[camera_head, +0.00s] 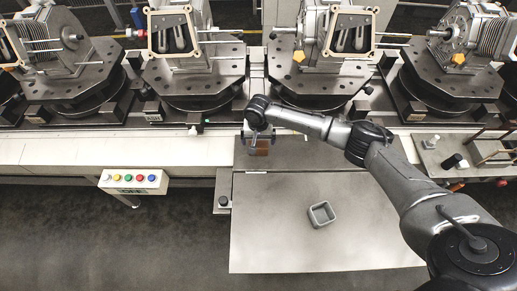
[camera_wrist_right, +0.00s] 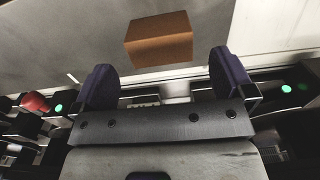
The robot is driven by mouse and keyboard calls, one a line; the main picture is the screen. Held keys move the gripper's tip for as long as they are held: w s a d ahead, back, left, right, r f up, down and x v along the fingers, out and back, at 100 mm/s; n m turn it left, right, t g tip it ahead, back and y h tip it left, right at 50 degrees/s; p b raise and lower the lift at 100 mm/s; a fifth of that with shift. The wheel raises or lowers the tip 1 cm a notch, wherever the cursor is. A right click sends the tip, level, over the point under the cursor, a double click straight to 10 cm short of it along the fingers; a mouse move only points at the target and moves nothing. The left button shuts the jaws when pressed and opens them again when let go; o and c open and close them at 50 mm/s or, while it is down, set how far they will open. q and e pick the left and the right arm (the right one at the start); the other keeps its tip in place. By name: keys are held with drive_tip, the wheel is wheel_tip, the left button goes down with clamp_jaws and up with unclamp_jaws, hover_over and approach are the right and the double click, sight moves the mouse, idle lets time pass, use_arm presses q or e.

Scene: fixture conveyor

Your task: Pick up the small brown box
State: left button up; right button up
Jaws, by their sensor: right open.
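The small brown box (camera_wrist_right: 158,40) lies on a light grey metal surface in the right wrist view, just beyond and between my right gripper's fingertips. In the head view the brown box (camera_head: 260,148) shows partly, with my right gripper (camera_head: 258,138) over it and hiding some of it. My right gripper also shows in the right wrist view (camera_wrist_right: 165,75), with its two dark fingers spread apart and nothing between them. I cannot tell the exact height of the fingers above the box. My left gripper is in neither view.
A grey square open container (camera_head: 321,214) stands on the metal table (camera_head: 270,245) in front. Several dark octagonal fixtures with machine parts line the conveyor (camera_head: 85,150) behind. A button box (camera_head: 133,181) is at the left. The table's left part is clear.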

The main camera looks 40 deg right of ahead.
sight(258, 145)
drive_tip(key=f, duration=0.2)
drive_tip(key=f+b, duration=0.1)
drive_tip(key=f, duration=0.1)
drive_tip(key=shift+w+d+b, duration=0.2)
drive_tip(key=shift+b, duration=0.1)
drive_tip(key=shift+f, duration=0.65)
drive_tip(key=shift+c, duration=0.4)
drive_tip(key=c, duration=0.8)
